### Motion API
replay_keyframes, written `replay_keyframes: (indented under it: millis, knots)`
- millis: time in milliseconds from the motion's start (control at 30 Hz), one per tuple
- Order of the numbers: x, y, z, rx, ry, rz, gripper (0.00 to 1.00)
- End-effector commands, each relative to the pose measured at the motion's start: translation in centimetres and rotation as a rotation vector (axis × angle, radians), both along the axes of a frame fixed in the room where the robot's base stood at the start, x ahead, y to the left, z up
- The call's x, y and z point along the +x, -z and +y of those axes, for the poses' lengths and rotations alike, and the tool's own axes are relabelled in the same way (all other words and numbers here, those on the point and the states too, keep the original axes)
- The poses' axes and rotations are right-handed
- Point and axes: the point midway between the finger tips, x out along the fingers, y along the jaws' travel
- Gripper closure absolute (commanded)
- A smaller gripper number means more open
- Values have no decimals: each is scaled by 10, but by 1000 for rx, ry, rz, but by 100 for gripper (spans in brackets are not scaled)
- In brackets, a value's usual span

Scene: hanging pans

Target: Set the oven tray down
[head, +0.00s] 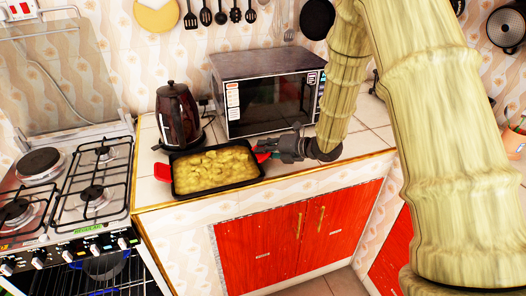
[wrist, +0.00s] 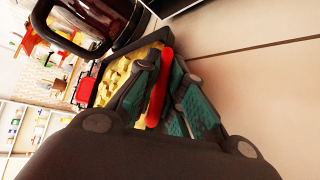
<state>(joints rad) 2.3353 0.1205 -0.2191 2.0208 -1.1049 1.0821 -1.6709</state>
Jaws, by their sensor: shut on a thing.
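The oven tray (head: 176,184) is a black rectangular dish with red handles, filled with yellow chunks of food. In the head view it is at the front edge of the tiled counter, in front of the kettle. My gripper (head: 268,152) is at its right end, shut on the red handle there. In the wrist view the fingers of my gripper (wrist: 165,100) close around the red handle (wrist: 160,88), and the tray (wrist: 88,95) extends away behind them. I cannot tell whether the tray's underside touches the counter.
A dark kettle (head: 178,115) stands just behind the tray. A microwave (head: 268,92) stands behind my gripper. A gas stove (head: 75,185) with an oven is to the left. Bare counter (head: 365,145) shows to the right. Red cabinet doors (head: 300,232) are below.

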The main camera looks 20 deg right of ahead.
Motion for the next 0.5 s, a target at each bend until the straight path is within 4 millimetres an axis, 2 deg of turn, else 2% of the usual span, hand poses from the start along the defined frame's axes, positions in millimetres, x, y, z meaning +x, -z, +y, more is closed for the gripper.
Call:
replay_keyframes:
  millis: [67, 500]
  knots:
    - [5, -2, 4, 2, 0, -2, 100]
    - [4, 14, 4, 1, 0, -2, 100]
